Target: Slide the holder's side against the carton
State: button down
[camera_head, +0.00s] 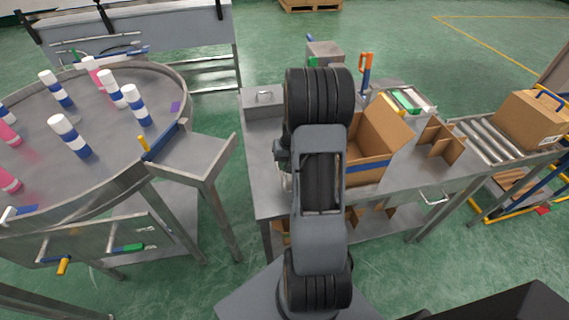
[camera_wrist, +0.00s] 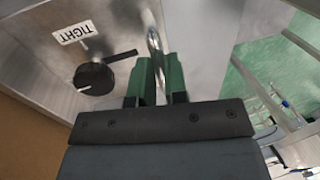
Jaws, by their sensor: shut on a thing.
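In the wrist view, my gripper (camera_wrist: 158,75) has its green fingers shut on a shiny metal loop handle (camera_wrist: 152,42). The handle stands by a grey metal surface with a black knob (camera_wrist: 94,78) and a "TIGHT" label (camera_wrist: 73,32); this looks like the holder, but its full shape is out of view. A brown cardboard surface, likely the carton (camera_wrist: 22,140), shows at the left edge; I cannot tell whether it touches the holder. In the head view the open carton (camera_head: 372,140) stands on the steel table, partly behind my arm, which hides my gripper and the held handle.
The steel table (camera_head: 262,192) also bears a grey box (camera_head: 263,105), a cardboard divider (camera_head: 440,146) and a tray (camera_head: 405,102). A roller conveyor (camera_head: 492,139) with a closed box (camera_head: 530,118) is at right. A round table (camera_head: 100,180) with several bottles is at left.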

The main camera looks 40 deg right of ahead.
jog(key=shift+d+b, duration=0.15)
jog(key=shift+b, duration=0.15)
jog(key=c, duration=1.1)
grip_release()
jog(key=shift+c, duration=0.2)
notch_tip(320, 180, up, 14)
jog(key=s+d, duration=0.1)
jog(key=d, duration=0.1)
jog(key=shift+s+d+f, duration=0.15)
jog(key=shift+d+f, duration=0.05)
jog(key=shift+d, duration=0.05)
